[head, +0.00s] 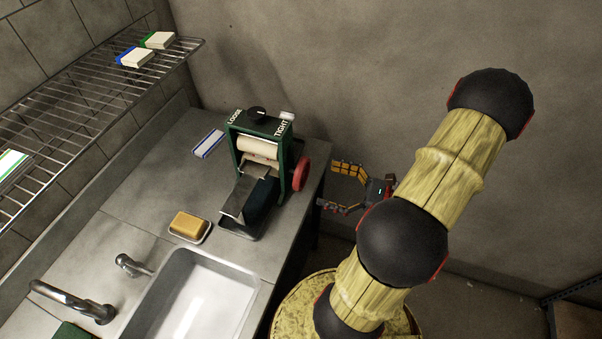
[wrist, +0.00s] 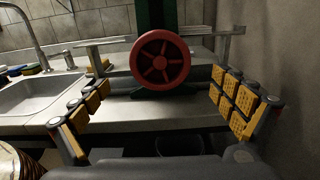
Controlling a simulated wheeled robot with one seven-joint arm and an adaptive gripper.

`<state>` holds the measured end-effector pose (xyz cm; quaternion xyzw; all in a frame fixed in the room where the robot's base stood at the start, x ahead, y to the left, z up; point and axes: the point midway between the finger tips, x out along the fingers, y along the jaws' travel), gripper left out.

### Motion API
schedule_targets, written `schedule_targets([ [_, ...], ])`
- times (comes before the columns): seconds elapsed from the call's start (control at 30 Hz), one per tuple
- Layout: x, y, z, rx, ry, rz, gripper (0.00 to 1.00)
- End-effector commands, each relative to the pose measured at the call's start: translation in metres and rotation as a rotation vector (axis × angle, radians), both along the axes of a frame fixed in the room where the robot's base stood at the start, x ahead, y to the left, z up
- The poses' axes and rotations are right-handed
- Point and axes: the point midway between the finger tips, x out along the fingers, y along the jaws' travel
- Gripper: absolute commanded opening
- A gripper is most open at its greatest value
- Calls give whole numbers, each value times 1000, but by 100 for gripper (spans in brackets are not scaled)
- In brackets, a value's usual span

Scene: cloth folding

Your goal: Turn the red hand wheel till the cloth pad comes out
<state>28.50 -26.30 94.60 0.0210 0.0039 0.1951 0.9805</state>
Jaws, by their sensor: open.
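The red hand wheel (head: 300,175) is on the right side of a green wringer (head: 283,128) with pale rollers (head: 258,147), standing on the counter. In the wrist view the wheel (wrist: 160,60) faces me, with spokes and a hub. My gripper (head: 338,187) is open and empty, to the right of the wheel and apart from it. In the wrist view its yellow-padded fingers (wrist: 165,97) are spread to either side of the wheel. I cannot tell whether that is the cloth pad.
A yellow sponge on a dish (head: 190,226) and a sink (head: 200,300) with a tap (head: 72,300) are in front of the wringer. A blue-and-white pad (head: 208,143) lies left of it. A wire rack (head: 90,95) holds several pads. A wall stands behind.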

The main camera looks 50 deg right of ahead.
Motion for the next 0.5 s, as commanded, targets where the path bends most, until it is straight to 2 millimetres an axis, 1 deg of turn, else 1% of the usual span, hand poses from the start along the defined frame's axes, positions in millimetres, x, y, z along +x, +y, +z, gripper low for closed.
schedule_targets([
  [0.17,6,2,-1,-43,-18,1,96],
  [0.27,16,6,-2,-42,-18,3,96],
  [0.5,48,20,-2,-42,-16,4,96],
])
